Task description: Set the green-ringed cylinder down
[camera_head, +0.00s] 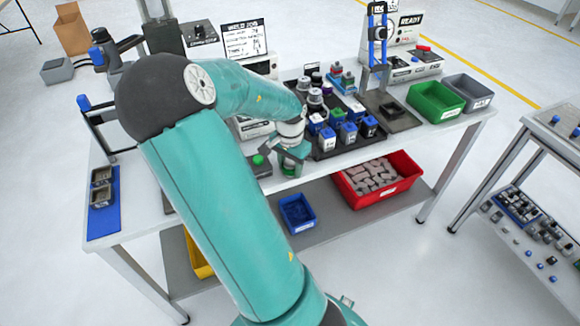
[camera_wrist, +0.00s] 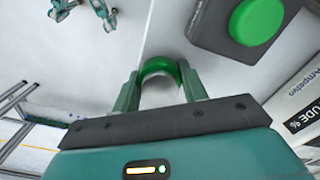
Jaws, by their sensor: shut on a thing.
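My gripper (camera_wrist: 161,85) is shut on the green-ringed cylinder (camera_wrist: 160,66); its curved green ring shows between the two fingers in the wrist view. In the head view my gripper (camera_head: 290,158) is at the front edge of the white workbench (camera_head: 350,160), just right of a dark box with a green button. I cannot tell whether the cylinder touches the bench top.
The green button (camera_wrist: 257,22) on its dark box is close by at upper right in the wrist view. A black tray (camera_head: 352,148) with several blue-and-white containers stands to the right. A red bin (camera_head: 408,167) and a blue bin (camera_head: 298,222) are on the lower shelf.

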